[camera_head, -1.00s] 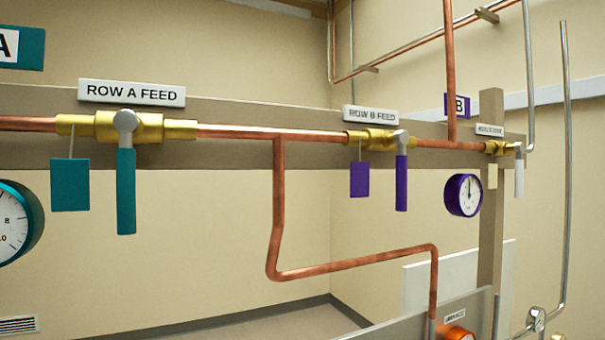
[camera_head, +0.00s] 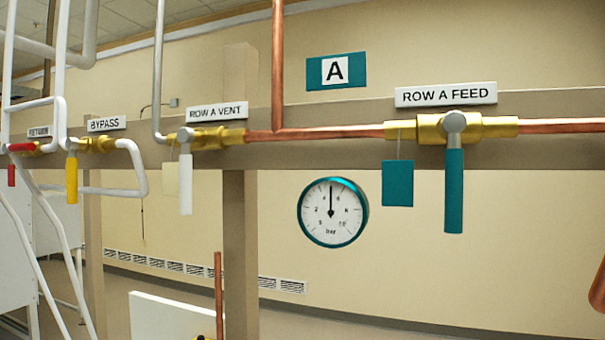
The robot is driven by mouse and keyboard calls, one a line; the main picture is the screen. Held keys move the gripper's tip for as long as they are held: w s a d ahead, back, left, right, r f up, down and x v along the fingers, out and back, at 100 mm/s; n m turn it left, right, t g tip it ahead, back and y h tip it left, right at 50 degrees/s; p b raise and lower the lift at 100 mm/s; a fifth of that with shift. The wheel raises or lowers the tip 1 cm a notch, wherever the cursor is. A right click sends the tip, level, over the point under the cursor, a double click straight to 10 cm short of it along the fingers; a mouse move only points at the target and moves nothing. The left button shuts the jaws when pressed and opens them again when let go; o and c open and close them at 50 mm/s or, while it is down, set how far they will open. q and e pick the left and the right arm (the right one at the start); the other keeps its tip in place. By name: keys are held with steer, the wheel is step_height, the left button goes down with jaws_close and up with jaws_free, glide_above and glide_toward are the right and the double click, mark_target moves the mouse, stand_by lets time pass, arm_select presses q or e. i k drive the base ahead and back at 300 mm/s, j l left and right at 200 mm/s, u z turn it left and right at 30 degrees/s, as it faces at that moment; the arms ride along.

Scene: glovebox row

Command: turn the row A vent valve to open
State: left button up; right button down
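The row A vent valve (camera_head: 208,138) is a brass valve on the pipe rail, left of centre, under a white plate reading ROW A VENT (camera_head: 216,111). Its white handle (camera_head: 186,184) hangs straight down, across the line of the horizontal pipe. A blank cream tag (camera_head: 170,179) hangs just left of the handle. Neither of my grippers is in view.
The row A feed valve (camera_head: 454,127) with its teal handle (camera_head: 454,190) is to the right. A teal gauge (camera_head: 333,212) sits between. The bypass valve (camera_head: 97,145) with a yellow handle (camera_head: 71,178) and a red-handled valve (camera_head: 22,148) are left. White pipes (camera_head: 60,80) stand at far left.

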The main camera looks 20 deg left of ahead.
mark_target(185, 136)
steer(key=u, duration=1.15)
